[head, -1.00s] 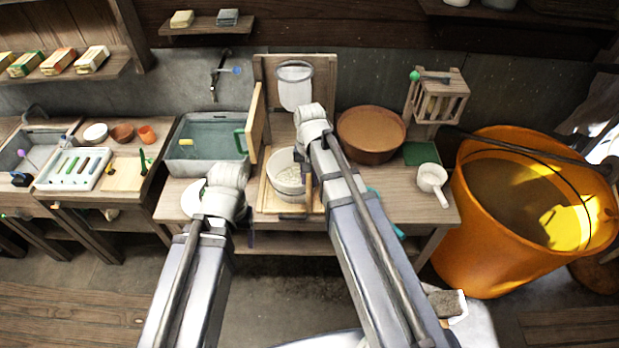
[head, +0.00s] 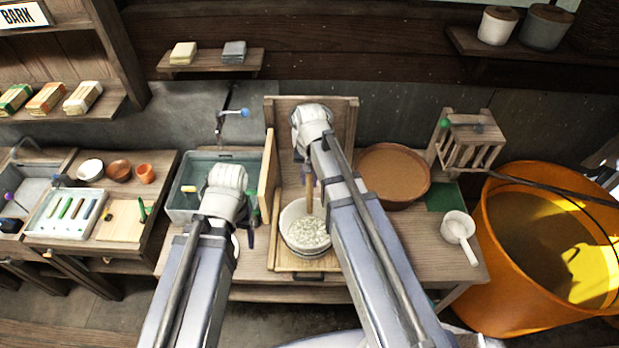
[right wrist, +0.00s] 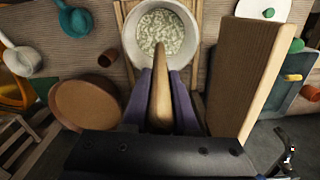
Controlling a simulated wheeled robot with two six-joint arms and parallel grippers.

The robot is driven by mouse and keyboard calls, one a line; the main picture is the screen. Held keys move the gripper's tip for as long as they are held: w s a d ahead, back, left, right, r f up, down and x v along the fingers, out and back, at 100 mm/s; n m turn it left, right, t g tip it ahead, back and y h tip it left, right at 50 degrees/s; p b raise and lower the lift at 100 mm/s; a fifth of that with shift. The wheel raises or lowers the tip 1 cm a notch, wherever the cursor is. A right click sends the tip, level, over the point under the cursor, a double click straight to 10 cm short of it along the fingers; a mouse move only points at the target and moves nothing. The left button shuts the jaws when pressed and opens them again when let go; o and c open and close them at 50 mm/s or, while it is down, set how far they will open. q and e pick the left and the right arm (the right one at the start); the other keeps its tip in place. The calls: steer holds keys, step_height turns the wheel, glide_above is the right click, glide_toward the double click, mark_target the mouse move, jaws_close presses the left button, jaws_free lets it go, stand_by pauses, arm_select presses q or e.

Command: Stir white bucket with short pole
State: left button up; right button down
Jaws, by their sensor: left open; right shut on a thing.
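The white bucket (head: 304,251) stands on a wooden board on the bench, with pale lumpy material inside. It also shows at the top of the right wrist view (right wrist: 134,50). My right gripper (right wrist: 160,76) is shut on the short wooden pole (right wrist: 161,98). In the head view the pole (head: 310,194) hangs about upright, its lower end over the bucket's contents; I cannot tell how deep it reaches. The right gripper is partly hidden by my arm there. My left gripper (head: 249,234) is open and empty, left of the bucket.
A brown basin (head: 428,184) and a white ladle (head: 459,228) are right of the bucket. An upright wooden panel (head: 268,180) and a water basin (head: 185,205) are to its left. A large orange tub (head: 500,285) stands at the right.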

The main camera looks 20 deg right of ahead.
mark_target(310, 187)
steer(key=shift+w, duration=0.3)
steer(key=shift+s, duration=0.3)
steer(key=shift+w+f+b, duration=0.25)
steer(key=shift+f+b, duration=0.65)
step_height(310, 187, down, 2)
steer(key=shift+s+f+b, duration=0.15)
steer(key=shift+b, duration=1.05)
arm_select(q)
step_height(310, 187, down, 19)
steer(key=b, duration=1.4)
steer(key=shift+w+b, duration=0.15)
steer(key=shift+b, duration=0.25)
arm_select(e)
step_height(310, 187, down, 15)
steer(key=shift+d, duration=0.1)
